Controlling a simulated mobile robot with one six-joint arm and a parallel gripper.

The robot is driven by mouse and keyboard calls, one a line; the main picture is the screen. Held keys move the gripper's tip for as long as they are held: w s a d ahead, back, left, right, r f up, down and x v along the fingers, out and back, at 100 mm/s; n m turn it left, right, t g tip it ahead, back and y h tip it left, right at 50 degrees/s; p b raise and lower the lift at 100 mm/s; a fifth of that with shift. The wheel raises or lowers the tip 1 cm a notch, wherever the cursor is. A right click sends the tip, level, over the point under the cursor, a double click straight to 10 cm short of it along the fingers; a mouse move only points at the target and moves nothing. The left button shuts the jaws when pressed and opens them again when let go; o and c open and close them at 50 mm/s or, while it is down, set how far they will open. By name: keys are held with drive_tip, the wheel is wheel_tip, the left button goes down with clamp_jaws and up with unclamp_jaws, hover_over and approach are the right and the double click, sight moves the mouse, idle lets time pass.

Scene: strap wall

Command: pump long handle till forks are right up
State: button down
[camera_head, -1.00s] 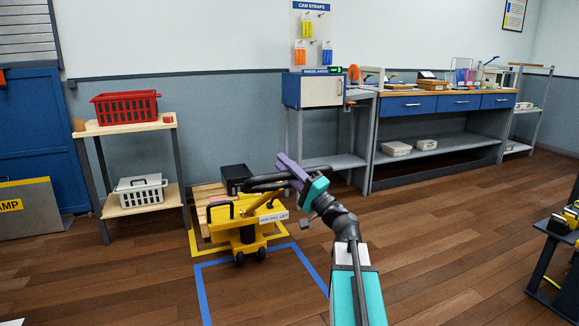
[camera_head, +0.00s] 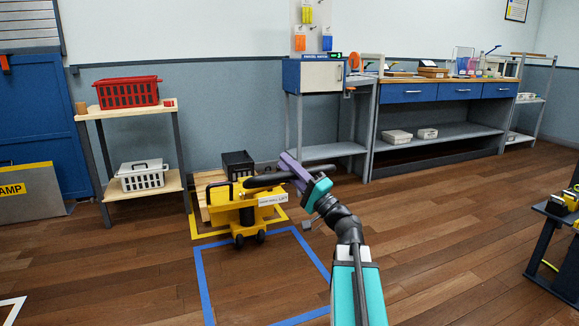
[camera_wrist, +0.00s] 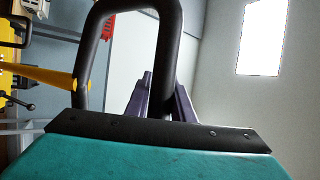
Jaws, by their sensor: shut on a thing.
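A yellow hand lift (camera_head: 232,212) with small dark wheels and a white label stands on the floor left of centre. Its long handle ends in a black loop grip (camera_head: 263,182), leaning toward me. In the wrist view the black loop (camera_wrist: 170,45) is close up, with the yellow handle pole (camera_wrist: 45,78) at left. My gripper (camera_head: 290,170) is shut on the black loop; its purple fingers (camera_wrist: 160,100) show beside the bar. The forks are hidden behind the lift's body, so their height cannot be told.
A black crate (camera_head: 238,163) and a wooden pallet show behind the lift. Yellow and blue floor tape (camera_head: 199,275) marks outlines around and before it. A shelf with a red crate (camera_head: 128,92) stands left, a long workbench (camera_head: 440,95) at back right. The middle floor is clear.

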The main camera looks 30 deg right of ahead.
drive_tip(key=shift+a+f, duration=0.2)
drive_tip(key=shift+f, duration=0.25)
drive_tip(key=c, duration=1.5)
unclamp_jaws()
drive_tip(key=shift+w, duration=0.1)
drive_tip(key=shift+c, duration=0.2)
drive_tip(key=shift+d, duration=0.2)
